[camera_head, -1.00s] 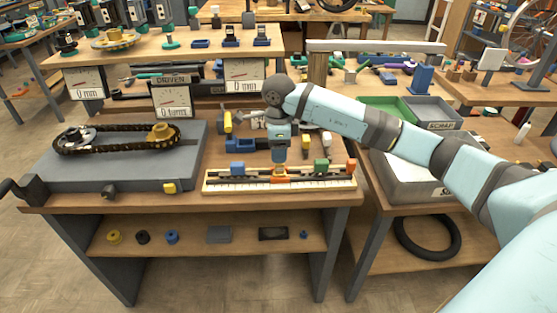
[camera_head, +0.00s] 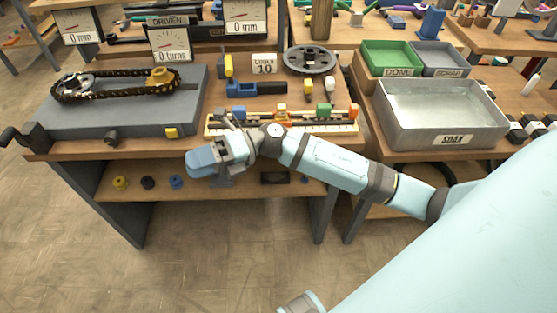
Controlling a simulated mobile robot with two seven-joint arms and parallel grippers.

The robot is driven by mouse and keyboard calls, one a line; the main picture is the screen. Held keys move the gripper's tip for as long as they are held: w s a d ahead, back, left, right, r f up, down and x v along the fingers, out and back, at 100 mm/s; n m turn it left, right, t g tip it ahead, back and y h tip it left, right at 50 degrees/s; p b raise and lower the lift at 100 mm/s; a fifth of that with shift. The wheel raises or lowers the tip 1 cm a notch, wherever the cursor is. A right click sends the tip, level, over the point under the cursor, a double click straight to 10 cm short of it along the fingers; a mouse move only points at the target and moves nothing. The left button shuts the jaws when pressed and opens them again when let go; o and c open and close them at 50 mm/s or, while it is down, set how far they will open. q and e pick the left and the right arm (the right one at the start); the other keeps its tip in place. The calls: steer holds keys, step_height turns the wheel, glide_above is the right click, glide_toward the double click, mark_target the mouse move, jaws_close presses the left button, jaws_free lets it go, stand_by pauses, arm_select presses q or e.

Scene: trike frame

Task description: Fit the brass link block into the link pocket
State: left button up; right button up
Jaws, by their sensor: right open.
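The rail carries small blue, orange (camera_head: 283,116) and green (camera_head: 324,111) blocks. A blue fixture with a dark bar (camera_head: 258,88) lies behind the rail. A small yellow-topped piece (camera_head: 307,88) stands right of it. I cannot tell which piece is the brass link block, nor make out the link pocket. My left gripper is not in view.
A grey chain stand (camera_head: 130,121) with a brass-coloured sprocket (camera_head: 162,77) fills the bench's left. A "LINKS 10" card (camera_head: 264,64) and a toothed ring (camera_head: 310,60) stand behind. A soak tray (camera_head: 440,112), a green bin (camera_head: 391,57) and a scrap bin (camera_head: 440,58) are at right.

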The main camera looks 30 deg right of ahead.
steer(key=s+d+f+n+t+h, duration=0.3)
steer(key=s+f+n+h, duration=0.2)
steer(key=n, duration=0.6)
steer(key=s+d+f+n+t+h, duration=0.3)
steer(key=f+n, duration=0.6)
steer(key=n, duration=0.3)
steer(key=s+d+f+n+t+h, duration=0.3)
steer(key=s+f+n+h, duration=0.3)
steer(key=n, duration=0.6)
step_height(320, 180, down, 2)
steer(key=shift+s+f+h, duration=0.1)
steer(key=shift+s+h, duration=0.2)
steer(key=shift+h, duration=0.3)
arm_select(q)
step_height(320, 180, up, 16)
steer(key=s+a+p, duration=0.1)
steer(key=p, duration=2.1)
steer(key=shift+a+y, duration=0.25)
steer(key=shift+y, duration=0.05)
arm_select(e)
step_height(320, 180, up, 16)
steer(key=s+d, duration=0.1)
steer(key=shift+d+h, duration=0.2)
steer(key=shift+h, duration=0.1)
